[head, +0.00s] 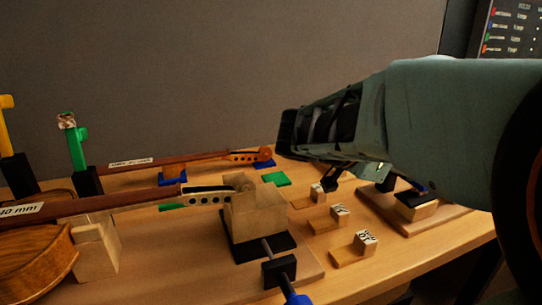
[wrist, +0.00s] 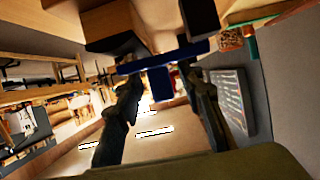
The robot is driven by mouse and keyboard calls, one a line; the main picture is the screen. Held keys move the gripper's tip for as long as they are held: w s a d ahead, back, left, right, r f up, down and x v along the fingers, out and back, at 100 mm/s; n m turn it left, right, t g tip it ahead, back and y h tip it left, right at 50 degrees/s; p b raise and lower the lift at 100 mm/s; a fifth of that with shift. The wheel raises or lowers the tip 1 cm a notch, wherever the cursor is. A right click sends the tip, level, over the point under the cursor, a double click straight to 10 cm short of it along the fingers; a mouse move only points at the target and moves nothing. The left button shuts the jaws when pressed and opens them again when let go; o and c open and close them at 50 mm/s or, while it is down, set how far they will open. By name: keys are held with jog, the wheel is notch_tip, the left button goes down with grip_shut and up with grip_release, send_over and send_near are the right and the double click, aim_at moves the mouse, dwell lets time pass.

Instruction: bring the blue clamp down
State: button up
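A dark blue clamp (wrist: 162,82) shows in the wrist view, with a bar across my fingertips and a block hanging between the fingers. My gripper (wrist: 162,58) has one dark finger on each side of that block. Gaps show beside its lower part; whether the fingertips touch the clamp is unclear. In the head view my arm reaches in from the right and hides most of the gripper. A dark blue piece (head: 411,184) shows just under my arm, above a wooden block (head: 416,209); it may be this clamp.
Green (head: 77,148) and yellow (head: 4,125) clamps stand at the left. A black fixture with a blue-ended screw (head: 278,271) is in front. Small labelled blocks (head: 364,242) lie right of it.

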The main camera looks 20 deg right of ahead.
jog(key=v, duration=0.7)
jog(key=shift+a+r, duration=0.15)
jog(key=shift+r, duration=0.05)
jog(key=shift+s, duration=0.15)
